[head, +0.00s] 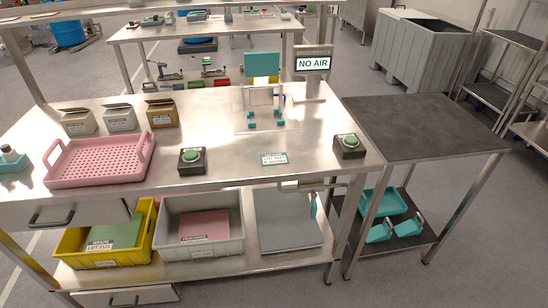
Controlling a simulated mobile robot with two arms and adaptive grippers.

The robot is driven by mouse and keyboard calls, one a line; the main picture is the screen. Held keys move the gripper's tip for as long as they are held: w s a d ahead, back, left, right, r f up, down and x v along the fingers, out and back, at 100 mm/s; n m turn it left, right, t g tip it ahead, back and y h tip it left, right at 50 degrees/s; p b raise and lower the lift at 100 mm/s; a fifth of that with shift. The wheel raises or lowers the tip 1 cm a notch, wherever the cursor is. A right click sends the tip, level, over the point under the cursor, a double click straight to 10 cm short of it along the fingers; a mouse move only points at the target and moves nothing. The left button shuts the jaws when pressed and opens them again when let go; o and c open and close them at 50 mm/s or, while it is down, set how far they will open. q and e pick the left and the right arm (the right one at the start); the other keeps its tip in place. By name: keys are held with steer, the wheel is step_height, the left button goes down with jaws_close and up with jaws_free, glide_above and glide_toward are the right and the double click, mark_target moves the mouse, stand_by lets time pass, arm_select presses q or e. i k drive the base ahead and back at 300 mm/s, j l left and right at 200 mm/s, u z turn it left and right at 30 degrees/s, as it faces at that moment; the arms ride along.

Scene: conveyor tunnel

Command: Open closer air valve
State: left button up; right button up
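A sign reading NO AIR (313,64) stands on a post at the back right of the steel table (225,165). To its left is a frame-like device with a teal top plate (262,66) and small teal pads near its base. Under the table's front right edge, a short pale horizontal pipe (300,186) shows, with a teal lever (313,206) hanging down from it; this looks like the air valve. Its far side is hidden. Neither of my grippers is in view.
A pink perforated tray (100,158) is at left. A dark-topped side table (420,127) adjoins at right.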

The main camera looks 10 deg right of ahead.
mark_target(313, 194)
steer(key=i+j+u, duration=0.1)
steer(key=j+u, duration=0.15)
steer(key=j, duration=0.15)
steer(key=i+j+u, duration=0.25)
steer(key=j, duration=0.15)
steer(key=k+z, duration=0.15)
steer(key=z, duration=1.35)
steer(key=i+l, duration=0.05)
